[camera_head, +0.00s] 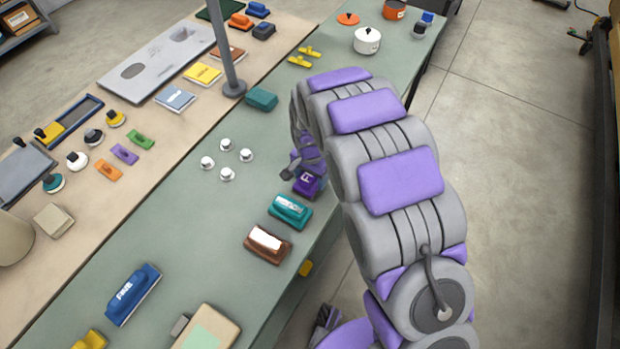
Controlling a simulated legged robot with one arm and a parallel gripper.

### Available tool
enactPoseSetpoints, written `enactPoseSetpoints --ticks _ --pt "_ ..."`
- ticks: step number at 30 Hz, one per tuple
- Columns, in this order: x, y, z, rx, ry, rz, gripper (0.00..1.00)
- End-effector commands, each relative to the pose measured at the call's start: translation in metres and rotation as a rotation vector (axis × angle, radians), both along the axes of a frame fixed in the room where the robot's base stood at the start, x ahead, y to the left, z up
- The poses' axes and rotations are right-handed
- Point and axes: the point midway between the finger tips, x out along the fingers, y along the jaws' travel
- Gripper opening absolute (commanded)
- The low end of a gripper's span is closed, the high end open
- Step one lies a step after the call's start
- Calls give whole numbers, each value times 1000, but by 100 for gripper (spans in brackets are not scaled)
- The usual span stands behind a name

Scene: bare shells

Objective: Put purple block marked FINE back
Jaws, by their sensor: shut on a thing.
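The purple block (309,186) shows a white "FI" on its face; the rest of the marking is hidden. It is at the right edge of the green table, just behind a teal block (290,210). My gripper (303,172) is shut on the purple block from above, with my grey and purple arm curving over from the right. The fingers are small and partly hidden by the arm. I cannot tell whether the block touches the table. A blue block marked FINE (132,294) lies at the front left of the table.
A brown block (267,244) sits in front of the teal one. Several white knobs (227,174) stand left of my gripper. A grey post (229,60) rises behind them. A white pot (367,40) stands at the far end. The table's middle front is clear.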

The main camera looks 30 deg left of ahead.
Motion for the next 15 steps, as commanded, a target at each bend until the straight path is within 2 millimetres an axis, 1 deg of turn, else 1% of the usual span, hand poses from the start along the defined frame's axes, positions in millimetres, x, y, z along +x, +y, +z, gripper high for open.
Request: enactPoseSetpoints --ticks 1,2,11,12,15 --pt "-1 0 -8 0 1 0 39" --pt "0 0 -9 0 1 0 39" --pt "0 0 -9 -1 0 0 39" --pt "0 0 -9 0 0 0 72" --pt "0 0 -9 0 0 0 81"
